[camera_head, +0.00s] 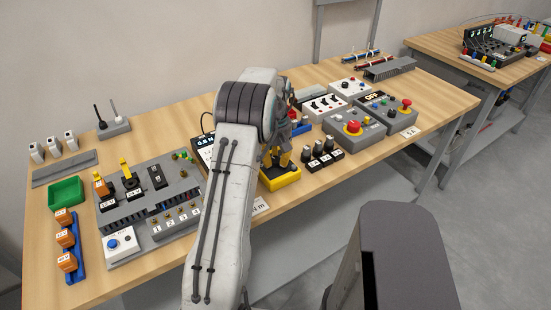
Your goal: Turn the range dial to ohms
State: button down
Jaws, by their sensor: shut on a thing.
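A yellow instrument (283,181) lies on the wooden bench near its front edge, beneath my gripper. I take it to be the meter with the range dial. My gripper (277,162) points down at it with yellow fingertips, shut on its top. The dial itself is hidden behind the fingers and my arm, so its pointer and the range marks cannot be read.
Left on the bench (50,200) are a grey panel with breakers (150,195), a green tray (66,192) and orange blocks (65,240). Right of the gripper are black knobs (318,155), a grey box with a red button (354,127) and switch boxes (322,104).

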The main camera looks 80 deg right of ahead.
aim_at(275, 159)
jog(key=m, duration=0.4)
jog(key=shift+a+f+m, duration=0.1)
jog(key=shift+f+m, duration=0.05)
jog(key=shift+m, duration=0.15)
jog(key=m, duration=0.3)
jog(key=shift+m, duration=0.4)
jog(key=m, duration=0.6)
jog(key=shift+m, duration=0.4)
jog(key=c, duration=0.9)
grip_release()
jog(key=shift+o, duration=0.2)
jog(key=shift+r, duration=0.2)
notch_tip(275, 159, up, 12)
